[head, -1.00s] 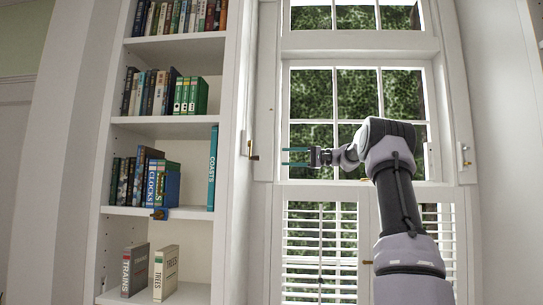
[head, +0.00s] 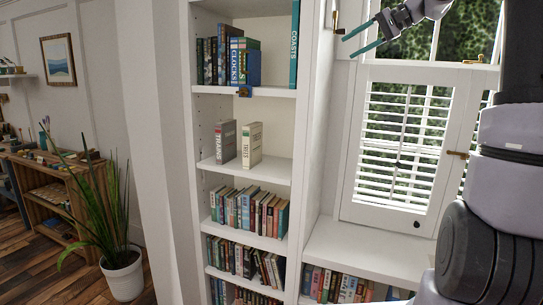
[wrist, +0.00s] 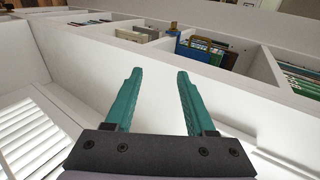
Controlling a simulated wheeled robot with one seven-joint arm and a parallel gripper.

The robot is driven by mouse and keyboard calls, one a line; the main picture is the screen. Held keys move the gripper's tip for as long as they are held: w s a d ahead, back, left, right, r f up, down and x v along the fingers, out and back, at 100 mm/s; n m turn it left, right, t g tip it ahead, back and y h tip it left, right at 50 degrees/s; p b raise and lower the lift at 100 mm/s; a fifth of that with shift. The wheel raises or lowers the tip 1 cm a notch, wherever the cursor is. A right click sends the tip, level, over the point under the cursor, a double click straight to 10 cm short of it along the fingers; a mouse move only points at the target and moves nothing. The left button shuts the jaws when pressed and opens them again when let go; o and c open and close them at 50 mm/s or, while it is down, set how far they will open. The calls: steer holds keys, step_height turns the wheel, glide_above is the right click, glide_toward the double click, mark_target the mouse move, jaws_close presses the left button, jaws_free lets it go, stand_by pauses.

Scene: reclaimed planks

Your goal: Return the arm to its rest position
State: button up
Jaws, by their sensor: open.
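My gripper (head: 361,37) is at the top right of the head view, in front of the window, with its teal fingers pointing left. In the wrist view my gripper (wrist: 154,98) shows two teal fingers spread apart with nothing between them. My arm rises along the right edge of the head view and bends over at the top, partly out of frame. The fingers are apart from the white bookcase (head: 312,130), which stands to their left.
The bookcase holds several rows of books, including a teal book (head: 294,45) and a blue bookend (head: 253,68). The shuttered window (head: 400,145) is behind my arm, above a white ledge (head: 365,250). A potted plant (head: 122,275) and a wooden shelf (head: 50,200) stand left, by open floor.

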steer(key=s+d+f+h, duration=0.1)
steer(key=s+f+h, duration=0.2)
steer(key=s, duration=0.7)
steer(key=s+d+f+t+h, duration=0.1)
steer(key=s+f+h, duration=0.1)
steer(key=s+f, duration=0.6)
steer(key=s+d+f+h, duration=0.1)
steer(key=s+f+h, duration=0.2)
steer(key=s, duration=0.9)
step_height(320, 180, down, 4)
steer(key=shift+d+r+n+t+h, duration=0.25)
steer(key=shift+d+n+t+h, duration=0.05)
steer(key=shift+t, duration=0.1)
